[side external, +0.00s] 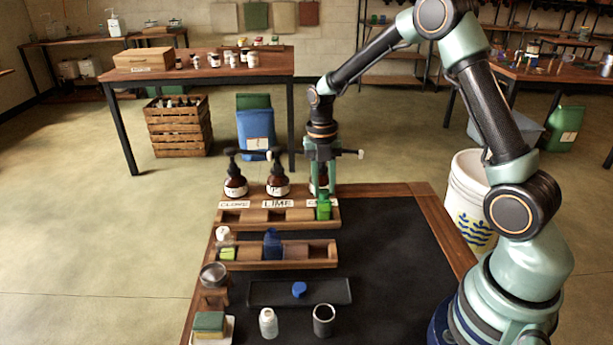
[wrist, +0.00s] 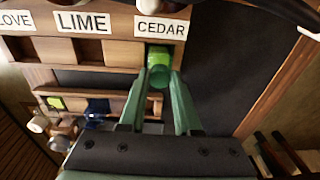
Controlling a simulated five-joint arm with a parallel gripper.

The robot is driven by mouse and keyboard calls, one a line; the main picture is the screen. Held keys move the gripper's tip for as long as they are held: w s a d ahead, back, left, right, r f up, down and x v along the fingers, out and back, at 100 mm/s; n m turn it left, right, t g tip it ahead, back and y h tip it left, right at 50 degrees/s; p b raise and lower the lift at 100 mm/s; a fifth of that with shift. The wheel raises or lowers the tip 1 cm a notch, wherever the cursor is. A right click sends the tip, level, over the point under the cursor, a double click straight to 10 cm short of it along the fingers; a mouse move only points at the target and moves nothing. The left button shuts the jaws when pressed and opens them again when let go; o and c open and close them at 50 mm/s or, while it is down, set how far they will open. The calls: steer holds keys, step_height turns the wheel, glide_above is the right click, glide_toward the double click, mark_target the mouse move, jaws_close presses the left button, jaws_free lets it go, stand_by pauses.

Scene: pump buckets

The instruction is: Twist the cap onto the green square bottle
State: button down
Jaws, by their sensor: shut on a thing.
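The green square bottle (side external: 323,208) stands upright in the right compartment of the far wooden rack (side external: 335,222), under the CEDAR label. My gripper (side external: 322,190) points down right over its top. In the wrist view, my gripper's fingers (wrist: 159,82) close on a green cap (wrist: 158,75) at the bottle's mouth. The fingers hide much of the neck, so I cannot tell how the cap sits on it.
A blue bottle (side external: 272,246) stands in the nearer rack, with a small lime-green piece (side external: 227,254) to its left. A blue cap (side external: 299,289) lies on the black tray (side external: 265,299). Brown pump bottles (side external: 277,184) stand behind the far rack. The dark mat's right side is clear.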

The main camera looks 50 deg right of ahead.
steer(key=shift+f, duration=0.1)
steer(key=c, duration=0.5)
jaws_free()
steer(key=shift+c, duration=0.2)
steer(key=shift+c, duration=1)
steer(key=shift+n, duration=0.3)
steer(key=shift+n, duration=1.4)
